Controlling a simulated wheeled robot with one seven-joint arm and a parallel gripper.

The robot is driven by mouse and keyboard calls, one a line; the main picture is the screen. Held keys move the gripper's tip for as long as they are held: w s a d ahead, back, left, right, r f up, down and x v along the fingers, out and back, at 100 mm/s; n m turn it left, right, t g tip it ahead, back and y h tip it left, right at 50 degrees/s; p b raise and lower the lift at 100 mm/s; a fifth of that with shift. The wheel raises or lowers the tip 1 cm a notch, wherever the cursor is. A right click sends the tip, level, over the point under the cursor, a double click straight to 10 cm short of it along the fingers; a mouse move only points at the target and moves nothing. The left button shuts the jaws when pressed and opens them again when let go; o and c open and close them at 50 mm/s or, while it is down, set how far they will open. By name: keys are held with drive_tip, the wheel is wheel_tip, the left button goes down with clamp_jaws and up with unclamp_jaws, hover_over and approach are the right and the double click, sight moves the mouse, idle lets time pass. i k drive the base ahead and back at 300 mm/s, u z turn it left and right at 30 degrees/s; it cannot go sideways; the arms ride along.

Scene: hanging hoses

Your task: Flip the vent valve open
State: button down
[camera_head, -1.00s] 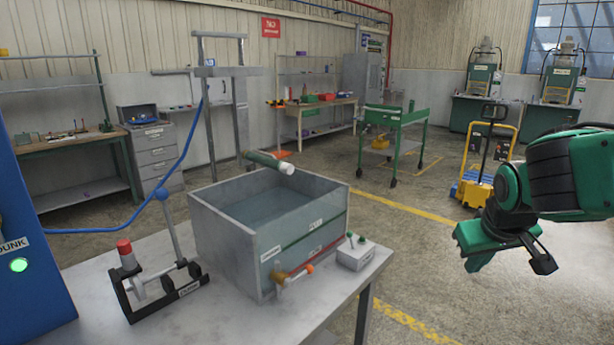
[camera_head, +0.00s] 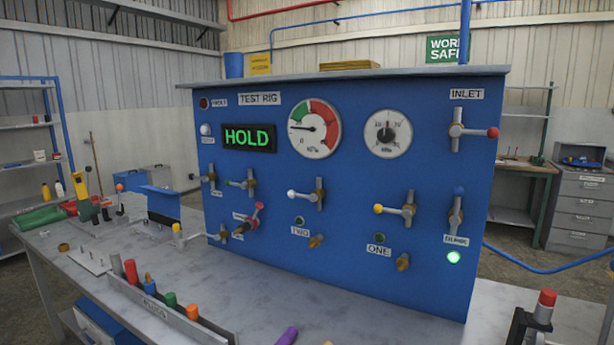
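The blue test rig panel (camera_head: 350,210) fills the middle of the head view. No label reading "vent" is legible, so I cannot tell which valve is the vent valve. At the panel's left, a valve with a red handle (camera_head: 251,217) is angled up to the right beside a small label too blurred to read.
The display (camera_head: 249,138) reads HOLD, and the gauges (camera_head: 314,129) are above the valves. White-knobbed (camera_head: 308,195), yellow-knobbed (camera_head: 396,210), inlet (camera_head: 470,131) and dunk (camera_head: 456,212) valves are also on the panel. A plug rack (camera_head: 160,300) stands on the bench in front.

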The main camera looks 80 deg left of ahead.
sight(191, 177)
drive_tip(key=u, duration=0.6)
drive_tip(key=k, duration=1.5)
drive_tip(key=u, duration=1.95)
drive_tip(key=i, duration=1)
drive_tip(key=u, duration=0.05)
